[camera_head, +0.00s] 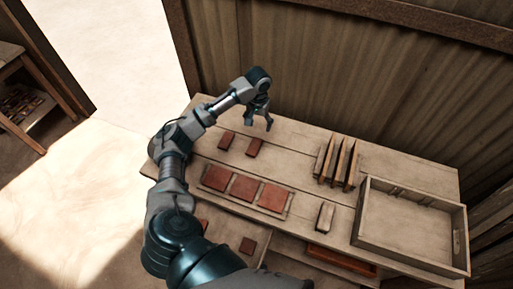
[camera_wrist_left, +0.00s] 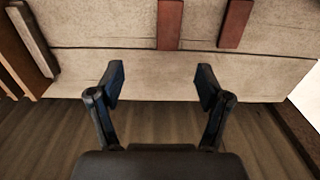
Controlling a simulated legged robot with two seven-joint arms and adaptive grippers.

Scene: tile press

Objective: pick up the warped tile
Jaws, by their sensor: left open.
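Two small reddish-brown tiles lie apart near the back of the wooden bench, a left one (camera_head: 226,140) and a right one (camera_head: 254,147). The right one (camera_wrist_left: 169,22) and the left one (camera_wrist_left: 235,22) also show at the top of the left wrist view, cut off by its edge. Three larger red tiles (camera_head: 244,187) lie in a row on a shallow tray nearer me. I cannot tell which tile is warped. My left gripper (camera_head: 259,119) is open and empty above the bench's back edge, behind the small tiles; its fingers also show in the wrist view (camera_wrist_left: 161,82).
Several upright wooden slabs (camera_head: 337,162) stand right of the tiles, with a small wooden block (camera_head: 325,216) in front. A large empty wooden crate (camera_head: 397,263) occupies the right end. A plank wall (camera_head: 320,75) rises close behind the bench.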

